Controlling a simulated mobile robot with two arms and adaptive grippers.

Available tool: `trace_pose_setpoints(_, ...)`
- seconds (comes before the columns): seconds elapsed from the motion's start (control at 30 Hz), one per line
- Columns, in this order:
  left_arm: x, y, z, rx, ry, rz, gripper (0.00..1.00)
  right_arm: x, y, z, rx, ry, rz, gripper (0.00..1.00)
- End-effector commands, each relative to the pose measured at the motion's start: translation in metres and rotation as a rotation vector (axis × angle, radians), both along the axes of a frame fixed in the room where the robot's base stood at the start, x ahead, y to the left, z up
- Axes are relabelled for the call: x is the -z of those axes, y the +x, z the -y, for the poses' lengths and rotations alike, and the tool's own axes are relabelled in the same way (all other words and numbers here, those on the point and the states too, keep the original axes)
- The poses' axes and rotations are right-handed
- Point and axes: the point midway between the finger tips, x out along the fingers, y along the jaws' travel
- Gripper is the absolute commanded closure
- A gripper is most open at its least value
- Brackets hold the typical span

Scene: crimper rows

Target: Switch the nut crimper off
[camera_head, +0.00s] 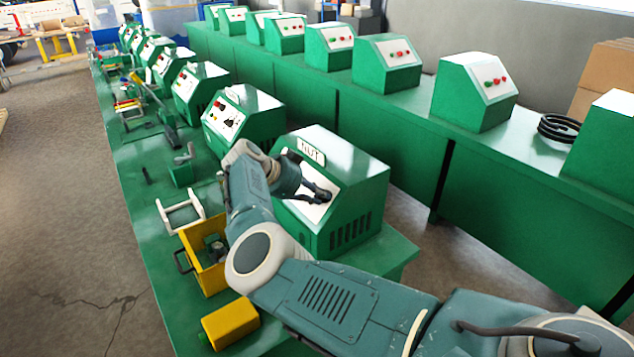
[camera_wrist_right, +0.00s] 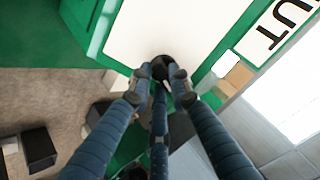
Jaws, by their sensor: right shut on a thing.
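The nut crimper (camera_head: 350,195) is a green box with a sloped white front panel and a "NUT" label (camera_head: 311,151), at the near end of the left bench. In the right wrist view, the label (camera_wrist_right: 277,30) shows in part beside the white panel (camera_wrist_right: 155,28). My right gripper (camera_head: 322,194) is at this panel. In the wrist view its fingers (camera_wrist_right: 162,80) are shut on a small black knob (camera_wrist_right: 162,66) at the panel's lower edge. The fingers partly hide the knob, and its setting cannot be told. My left gripper is out of view.
Another crimper (camera_head: 243,118) stands just behind on the same green bench. A yellow bin (camera_head: 205,262), a yellow block (camera_head: 230,322) and a white frame (camera_head: 180,213) lie in front. A second bench (camera_head: 400,130) with similar machines runs along the right.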

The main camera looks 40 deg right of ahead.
Motion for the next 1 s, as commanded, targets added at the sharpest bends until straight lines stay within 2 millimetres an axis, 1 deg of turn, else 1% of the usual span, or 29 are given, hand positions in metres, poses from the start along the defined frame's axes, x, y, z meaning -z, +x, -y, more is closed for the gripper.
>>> trace_pose_setpoints(0.03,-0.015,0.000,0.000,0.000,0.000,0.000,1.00,-0.007,0.000,-0.001,-0.032,0.002,-0.037,1.00)
trace_pose_setpoints(0.1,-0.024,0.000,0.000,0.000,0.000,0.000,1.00,-0.007,0.000,-0.001,-0.076,0.002,-0.082,1.00)
trace_pose_setpoints(0.4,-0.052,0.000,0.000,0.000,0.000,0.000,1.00,-0.005,0.000,0.000,-0.235,0.002,-0.255,1.00)
trace_pose_setpoints(0.7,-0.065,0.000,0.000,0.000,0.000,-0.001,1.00,-0.004,0.000,0.001,-0.327,0.001,-0.355,1.00)
trace_pose_setpoints(1.0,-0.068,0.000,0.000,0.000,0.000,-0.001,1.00,-0.002,0.000,0.001,-0.354,0.001,-0.385,1.00)
